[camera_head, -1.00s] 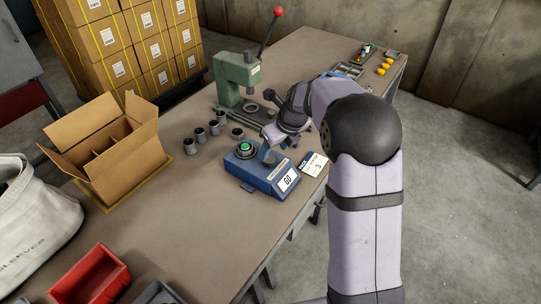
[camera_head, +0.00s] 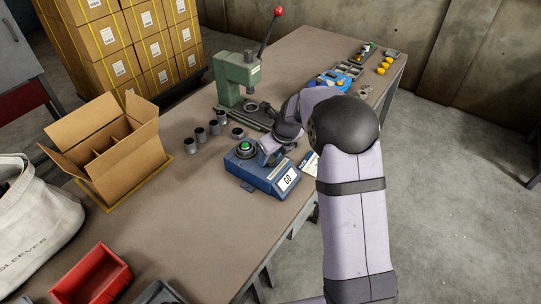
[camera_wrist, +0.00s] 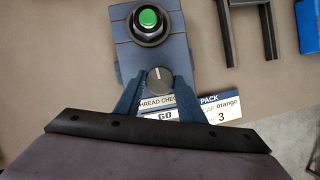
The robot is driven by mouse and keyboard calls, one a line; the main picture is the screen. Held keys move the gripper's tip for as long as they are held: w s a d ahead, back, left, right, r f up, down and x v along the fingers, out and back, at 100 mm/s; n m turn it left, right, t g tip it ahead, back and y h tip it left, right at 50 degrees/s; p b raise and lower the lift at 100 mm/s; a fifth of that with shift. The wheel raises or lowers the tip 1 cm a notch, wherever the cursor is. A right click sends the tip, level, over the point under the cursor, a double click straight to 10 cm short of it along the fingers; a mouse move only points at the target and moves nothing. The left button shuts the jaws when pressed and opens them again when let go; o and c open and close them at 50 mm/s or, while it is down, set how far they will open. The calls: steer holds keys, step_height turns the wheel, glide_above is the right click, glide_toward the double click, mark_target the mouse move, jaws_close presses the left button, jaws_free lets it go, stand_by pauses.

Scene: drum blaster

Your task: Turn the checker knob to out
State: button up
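The blue thread checker (camera_head: 264,174) sits on the bench, with a sign reading GO (camera_head: 288,180) on its front. A green-topped round fitting (camera_head: 245,146) is on its back part and also shows in the wrist view (camera_wrist: 149,19). The dark grey checker knob (camera_wrist: 160,78) shows in the wrist view, its white mark pointing roughly up the picture. My gripper (camera_wrist: 157,84) is open, with one blue finger on each side of the knob and visible gaps between. In the head view my wrist covers the knob and part of the checker.
A green press (camera_head: 237,75) with a red-ended lever stands behind the checker. Several grey sleeves (camera_head: 200,135) stand to its left. A white card (camera_wrist: 217,107) reading orange 3 lies beside the checker. An open carton (camera_head: 110,150) and red bin (camera_head: 92,276) are at left.

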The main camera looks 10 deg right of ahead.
steer(key=shift+n, duration=0.4)
steer(key=n+g+y+p, duration=0.1)
steer(key=n, duration=0.2)
steer(key=shift+w+d+r+p, duration=0.1)
steer(key=shift+d+p, duration=0.05)
steer(key=shift+p, duration=0.15)
steer(key=n+p, duration=0.1)
steer(key=n, duration=0.1)
steer(key=n+g+y+p, duration=0.1)
steer(key=n, duration=0.2)
steer(key=shift+w+g, duration=0.15)
steer(key=shift+g, duration=0.15)
steer(key=n+g+p, duration=0.1)
steer(key=n, duration=0.2)
steer(key=shift+w+d+n, duration=0.1)
steer(key=shift+w+n, duration=0.05)
steer(key=shift+n, duration=0.25)
steer(key=shift+w+n+g, duration=0.1)
steer(key=shift+n+g, duration=0.8)
steer(key=shift+n, duration=1.1)
steer(key=o, duration=1)
